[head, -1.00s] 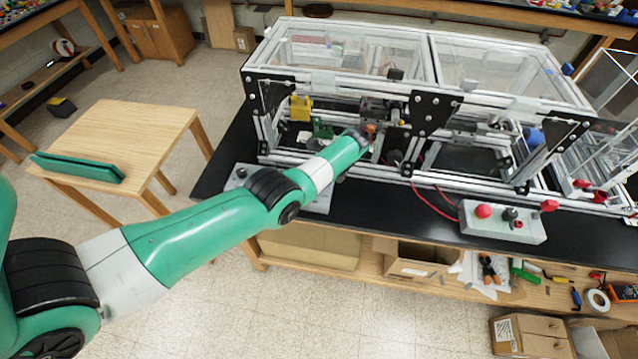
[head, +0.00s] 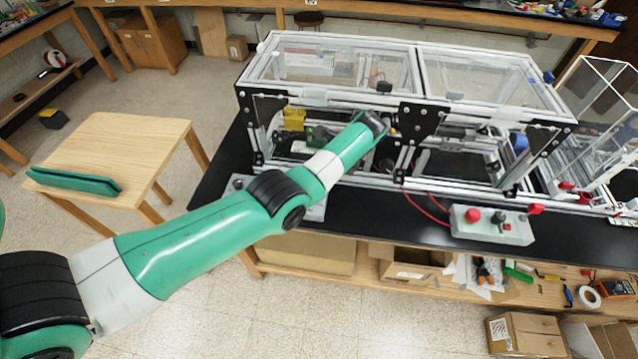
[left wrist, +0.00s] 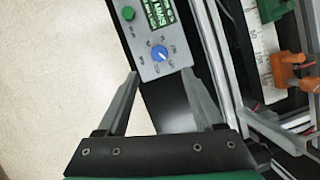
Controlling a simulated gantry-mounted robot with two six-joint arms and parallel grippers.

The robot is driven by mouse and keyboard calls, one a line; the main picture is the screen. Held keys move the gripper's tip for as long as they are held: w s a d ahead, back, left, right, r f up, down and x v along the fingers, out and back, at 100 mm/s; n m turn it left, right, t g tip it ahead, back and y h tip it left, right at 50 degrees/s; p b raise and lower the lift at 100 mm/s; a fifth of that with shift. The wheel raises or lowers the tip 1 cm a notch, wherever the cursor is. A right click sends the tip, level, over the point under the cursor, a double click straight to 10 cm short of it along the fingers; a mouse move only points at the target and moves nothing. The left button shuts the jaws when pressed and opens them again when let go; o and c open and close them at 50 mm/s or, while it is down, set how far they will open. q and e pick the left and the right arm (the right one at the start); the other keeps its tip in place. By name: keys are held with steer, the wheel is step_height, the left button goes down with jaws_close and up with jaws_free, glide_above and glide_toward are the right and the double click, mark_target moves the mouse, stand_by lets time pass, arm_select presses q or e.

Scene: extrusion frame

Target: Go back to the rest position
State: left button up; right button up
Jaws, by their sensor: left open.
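My left arm reaches in from the left in the head view, and its wrist end (head: 372,124) is in front of the aluminium extrusion frame (head: 421,118). The fingers are hidden in that view. In the left wrist view my left gripper (left wrist: 160,78) is open, with its two fingers wide apart and nothing between them. Beyond the fingertips lies a grey control panel (left wrist: 148,62) with a green button and a blue dial. My right gripper is not in view.
The frame stands on a black bench top (head: 380,205). A control box with red buttons (head: 490,225) sits on its front right. A wooden table (head: 130,140) with a green object (head: 75,181) stands left. Floor between table and bench is clear.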

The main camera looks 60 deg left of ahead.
arm_select(q)
steer(key=shift+w+d+r, duration=0.15)
steer(key=shift+d+r, duration=0.05)
steer(key=shift+r, duration=0.45)
